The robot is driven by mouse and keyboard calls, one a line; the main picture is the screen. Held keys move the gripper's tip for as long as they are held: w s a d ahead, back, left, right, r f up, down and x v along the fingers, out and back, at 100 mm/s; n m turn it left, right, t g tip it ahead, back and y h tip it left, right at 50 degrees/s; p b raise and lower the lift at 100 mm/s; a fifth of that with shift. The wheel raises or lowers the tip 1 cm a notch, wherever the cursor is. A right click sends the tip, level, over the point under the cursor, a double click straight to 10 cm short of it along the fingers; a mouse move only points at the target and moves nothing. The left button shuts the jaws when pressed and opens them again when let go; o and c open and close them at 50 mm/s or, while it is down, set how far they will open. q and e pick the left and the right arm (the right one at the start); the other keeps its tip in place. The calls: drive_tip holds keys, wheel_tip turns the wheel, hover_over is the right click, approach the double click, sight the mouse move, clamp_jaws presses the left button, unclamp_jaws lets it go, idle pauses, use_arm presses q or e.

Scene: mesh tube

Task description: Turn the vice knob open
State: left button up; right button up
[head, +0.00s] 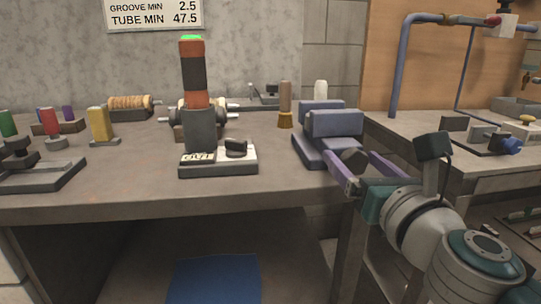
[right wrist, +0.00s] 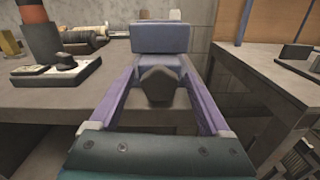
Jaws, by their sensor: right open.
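The vice (head: 331,122) is a blue-purple block with two jaws at the right front edge of the workbench. It also shows in the right wrist view (right wrist: 160,38), at the top middle. Its dark grey faceted knob (head: 353,157) faces me at the front of the vice. In the right wrist view the knob (right wrist: 157,85) lies between my fingers, with gaps at both sides. My right gripper (head: 350,164) is open, its two purple fingers reaching toward the vice on either side of the knob. My left gripper is out of view.
A grey device with a switch (head: 236,148) and an upright light tower (head: 194,75) stand left of the vice. A second bench (head: 425,140) with pipes and fittings is at the right, beyond a gap. The bench front left of the vice is mostly clear.

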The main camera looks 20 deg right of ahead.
clamp_jaws()
idle(0.8)
